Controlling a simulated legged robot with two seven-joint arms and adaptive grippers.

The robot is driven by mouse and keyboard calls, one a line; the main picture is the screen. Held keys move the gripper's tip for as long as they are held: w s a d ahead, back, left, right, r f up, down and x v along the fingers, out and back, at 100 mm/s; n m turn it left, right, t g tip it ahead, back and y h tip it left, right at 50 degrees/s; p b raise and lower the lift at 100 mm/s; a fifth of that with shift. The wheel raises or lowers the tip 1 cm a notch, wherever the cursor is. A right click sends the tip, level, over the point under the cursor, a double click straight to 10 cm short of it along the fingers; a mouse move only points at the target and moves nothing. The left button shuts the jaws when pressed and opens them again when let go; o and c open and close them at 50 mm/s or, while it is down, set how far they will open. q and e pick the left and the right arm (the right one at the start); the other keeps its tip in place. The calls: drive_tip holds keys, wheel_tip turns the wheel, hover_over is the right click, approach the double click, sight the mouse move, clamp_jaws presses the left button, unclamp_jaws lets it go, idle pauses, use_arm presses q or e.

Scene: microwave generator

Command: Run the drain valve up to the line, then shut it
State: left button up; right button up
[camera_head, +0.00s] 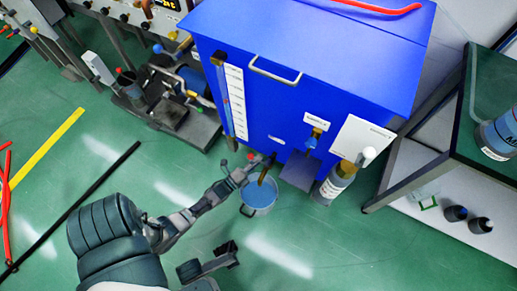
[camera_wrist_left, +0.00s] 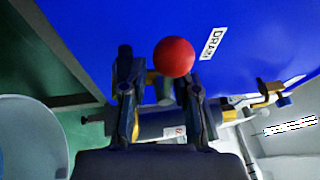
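The drain valve's red ball knob (camera_head: 250,157) shows low on the front of the blue tank (camera_head: 290,50). In the left wrist view the red ball (camera_wrist_left: 174,57) sits between the fingertips of my left gripper (camera_wrist_left: 160,88), under a DRAIN label (camera_wrist_left: 214,43). A gap shows between the ball and the left-hand finger, so the gripper looks open around it. In the head view my left gripper (camera_head: 245,172) partly hides the valve. A bucket (camera_head: 246,211) with blue liquid stands on the floor below. No line is readable inside it. My right gripper (camera_head: 210,262) is low in the head view, its opening unclear.
A white scale strip (camera_head: 236,103) runs down the tank's left front edge. A bottle (camera_head: 331,185) stands right of the bucket. A shelf unit (camera_head: 440,180) is at the right. Machinery (camera_head: 185,100) stands at the left.

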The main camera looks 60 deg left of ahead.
use_arm(q)
drive_tip(key=shift+w+a+r, duration=0.1)
drive_tip(key=shift+r, duration=0.1)
drive_tip(key=v, duration=1.2)
drive_tip(key=shift+f, duration=0.25)
